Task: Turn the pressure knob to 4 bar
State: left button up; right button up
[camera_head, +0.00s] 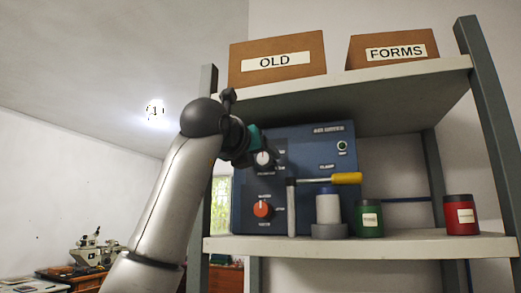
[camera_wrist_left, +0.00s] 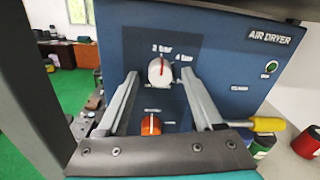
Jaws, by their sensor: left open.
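The air dryer (camera_head: 305,150) is a blue box on the shelf, with a darker control panel on its left side. The pressure knob (camera_wrist_left: 160,71) is round and white with a red pointer line. Its pointer stands about upright, near the "2 bar" label, and "4 bar" is to the right. The knob also shows in the head view (camera_head: 263,161), beside my gripper. My left gripper (camera_wrist_left: 157,78) is open, its two fingers on either side of the knob. I cannot tell whether they touch it. My right gripper is not in view.
An orange-red knob (camera_wrist_left: 152,129) sits below the white one. A yellow-handled lever (camera_head: 346,179) stands in front of the dryer. A green jar (camera_head: 369,218) and a red jar (camera_head: 461,215) stand to the right on the shelf (camera_head: 400,246).

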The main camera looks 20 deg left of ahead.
pick_arm(q)
jog(key=shift+w, duration=0.25)
grip_shut()
dwell(0.5)
